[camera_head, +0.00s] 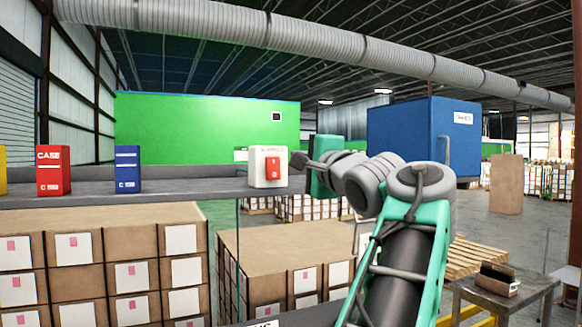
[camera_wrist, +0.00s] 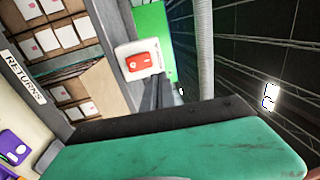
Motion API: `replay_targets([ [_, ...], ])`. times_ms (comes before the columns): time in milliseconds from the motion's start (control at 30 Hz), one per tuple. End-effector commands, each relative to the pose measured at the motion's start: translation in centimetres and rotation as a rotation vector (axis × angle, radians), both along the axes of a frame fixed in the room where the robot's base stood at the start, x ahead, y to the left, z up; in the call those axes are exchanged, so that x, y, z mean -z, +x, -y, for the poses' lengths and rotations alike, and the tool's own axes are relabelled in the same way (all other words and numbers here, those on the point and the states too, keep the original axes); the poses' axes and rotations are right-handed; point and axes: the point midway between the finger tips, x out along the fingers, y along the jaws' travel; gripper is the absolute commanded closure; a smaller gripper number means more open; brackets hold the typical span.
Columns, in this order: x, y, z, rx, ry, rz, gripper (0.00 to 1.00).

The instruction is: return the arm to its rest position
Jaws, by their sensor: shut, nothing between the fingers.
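My arm reaches up from the lower right of the head view and bends left. My gripper (camera_head: 298,160) is at its end, beside a white switch box (camera_head: 268,167) with a red rocker switch (camera_head: 273,168). The fingers are shut with nothing between them and point toward the box. In the wrist view the dark fingers (camera_wrist: 158,90) extend toward the white box (camera_wrist: 137,60), close to its right side. I cannot tell whether they touch it. A green part of my gripper fills the bottom of the wrist view.
The box stands on a grey shelf (camera_head: 200,184) with a red carton (camera_head: 54,170) and a blue carton (camera_head: 127,169) to its left. Stacked cardboard boxes (camera_head: 100,215) lie below. A table (camera_head: 508,290) and a pallet (camera_head: 470,262) stand at the right. A RETURNS sign (camera_wrist: 22,78) shows at the wrist view's left.

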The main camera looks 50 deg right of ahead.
Motion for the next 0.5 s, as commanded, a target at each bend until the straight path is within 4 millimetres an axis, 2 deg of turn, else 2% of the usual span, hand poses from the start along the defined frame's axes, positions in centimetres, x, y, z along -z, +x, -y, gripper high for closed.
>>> replay_targets([
  [100, -0.3, -1.7, -0.8, 0.003, -0.002, 0.001, 1.00],
  [200, -0.4, -2.4, -1.2, 0.002, -0.001, 0.001, 1.00],
  [500, -0.5, -2.6, -1.2, 0.002, 0.000, 0.001, 1.00],
])
